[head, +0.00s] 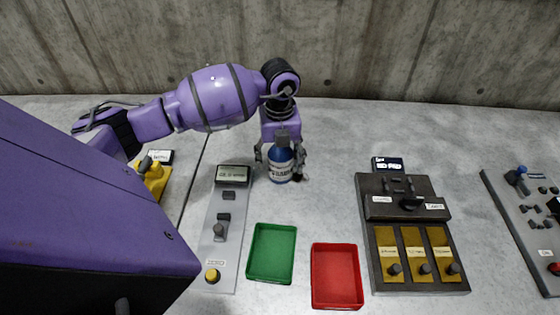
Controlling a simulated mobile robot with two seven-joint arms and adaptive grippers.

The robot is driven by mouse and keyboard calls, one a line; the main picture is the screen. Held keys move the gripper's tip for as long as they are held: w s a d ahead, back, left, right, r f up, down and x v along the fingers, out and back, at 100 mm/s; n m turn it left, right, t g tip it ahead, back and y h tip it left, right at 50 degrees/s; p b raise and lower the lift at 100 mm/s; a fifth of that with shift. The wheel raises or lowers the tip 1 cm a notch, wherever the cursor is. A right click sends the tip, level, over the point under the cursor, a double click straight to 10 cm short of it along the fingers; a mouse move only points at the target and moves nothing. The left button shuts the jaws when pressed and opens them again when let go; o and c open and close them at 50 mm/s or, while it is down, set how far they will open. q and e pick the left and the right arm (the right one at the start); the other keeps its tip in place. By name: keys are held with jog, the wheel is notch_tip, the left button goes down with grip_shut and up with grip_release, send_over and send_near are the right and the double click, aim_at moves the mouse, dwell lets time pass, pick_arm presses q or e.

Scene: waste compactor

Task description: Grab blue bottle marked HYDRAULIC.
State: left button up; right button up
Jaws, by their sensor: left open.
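The blue bottle (281,166) stands upright on the grey table in the middle of the head view. It has a white label band, too small to read fully, and a dark top. My left gripper (281,161) is above and around the bottle, pointing down, with its fingers spread to either side of it. It is open; I cannot tell whether a finger touches the bottle. The bottle's top is partly hidden by the gripper. My right gripper is not in view.
A grey scale-like panel (222,240) with a display lies left of the bottle. A green tray (256,277) and a red tray (314,290) lie in front. A dark control box (372,238) and a grey panel (500,207) are to the right. A concrete wall (420,50) rises behind.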

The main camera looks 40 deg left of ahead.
pick_arm(q)
jog(key=c, duration=1.3)
jog(key=shift+c, duration=0.4)
jog(key=shift+w+r, duration=0.1)
jog(key=shift+r, duration=0.05)
